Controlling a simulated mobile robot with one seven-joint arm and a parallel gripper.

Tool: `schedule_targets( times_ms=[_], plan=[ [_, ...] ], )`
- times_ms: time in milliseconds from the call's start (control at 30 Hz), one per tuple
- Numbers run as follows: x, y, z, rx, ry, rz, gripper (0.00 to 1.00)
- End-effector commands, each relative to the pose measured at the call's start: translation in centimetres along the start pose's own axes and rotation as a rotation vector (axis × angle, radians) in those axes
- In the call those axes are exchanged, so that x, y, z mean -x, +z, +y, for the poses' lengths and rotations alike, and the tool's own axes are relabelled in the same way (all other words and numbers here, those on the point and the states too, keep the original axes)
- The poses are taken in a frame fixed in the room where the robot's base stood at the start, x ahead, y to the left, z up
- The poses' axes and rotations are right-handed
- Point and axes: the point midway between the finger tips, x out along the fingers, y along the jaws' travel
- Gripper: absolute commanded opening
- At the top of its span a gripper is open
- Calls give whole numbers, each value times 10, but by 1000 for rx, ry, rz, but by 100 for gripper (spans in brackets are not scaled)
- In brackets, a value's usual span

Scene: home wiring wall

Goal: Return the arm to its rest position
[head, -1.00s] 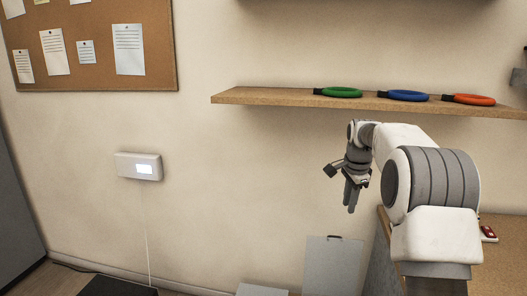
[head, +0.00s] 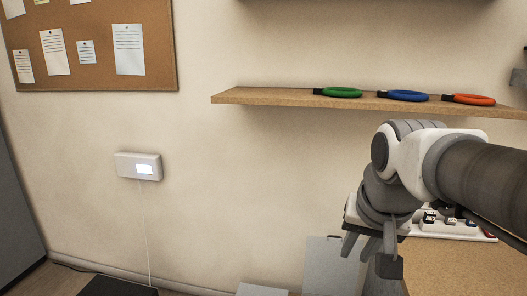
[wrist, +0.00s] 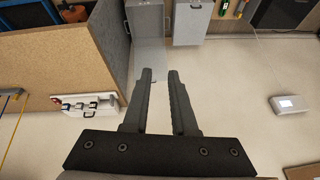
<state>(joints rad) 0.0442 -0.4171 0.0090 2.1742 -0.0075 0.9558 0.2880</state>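My arm reaches in from the right edge in the head view and is bent, with my gripper (head: 358,250) low and pointing down, in front of the wall and below the shelf. In the wrist view, the two dark fingers of my gripper (wrist: 159,76) stand apart with a clear gap. Nothing is between them, so it is open and empty. In the head view, my arm hides part of the wooden bench (head: 450,268).
A white wall box (head: 138,167) with a lit screen hangs left. A white unit (wrist: 85,105) sits by the bench. Grey panels (head: 330,265) stand low.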

Motion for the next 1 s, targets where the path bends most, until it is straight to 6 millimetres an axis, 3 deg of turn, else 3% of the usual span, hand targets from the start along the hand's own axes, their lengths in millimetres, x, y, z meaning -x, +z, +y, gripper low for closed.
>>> schedule_targets(
  times_ms=[100,367,800,1000],
  plan=[
    [4,38,7,108,-15,24,25],
    [-4,104,20,312,-35,63,25],
    [97,58,8,315,-34,59,25],
    [134,42,4,314,-34,59,25]
  ],
)
